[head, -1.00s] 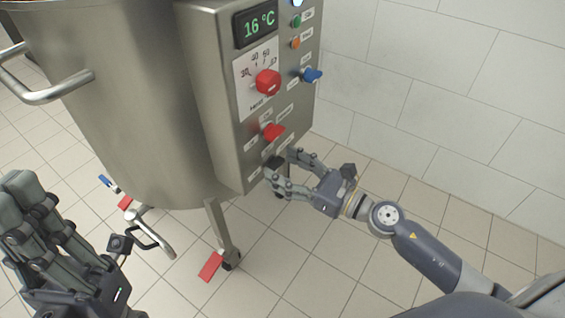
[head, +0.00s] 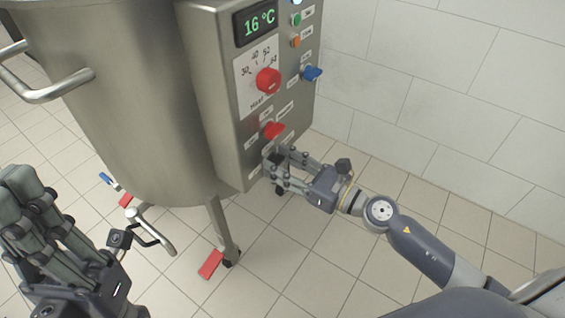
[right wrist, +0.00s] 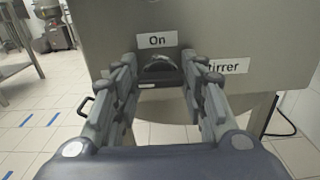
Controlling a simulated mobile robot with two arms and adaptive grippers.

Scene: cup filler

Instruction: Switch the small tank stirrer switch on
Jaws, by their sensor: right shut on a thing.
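The control box (head: 222,110) on the small tank (head: 130,100) carries the stirrer switch (right wrist: 158,64), a black knob at the low end of its front. In the right wrist view the knob sits between my fingertips, under an "On" label (right wrist: 157,40) and left of a partly hidden "Stirrer" label (right wrist: 228,67). My right gripper (head: 272,163) is shut on this knob, which the fingers mostly hide in the head view. My left gripper (head: 25,180) is at the lower left, apart from the tank; its finger gap is unclear.
Above the stirrer switch are a red switch (head: 273,130), a red heat dial (head: 268,80) and a display reading 16 °C (head: 260,22). A blue knob (head: 312,73) is on the right. A tank leg (head: 221,228) stands below. The tiled floor right of it is open.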

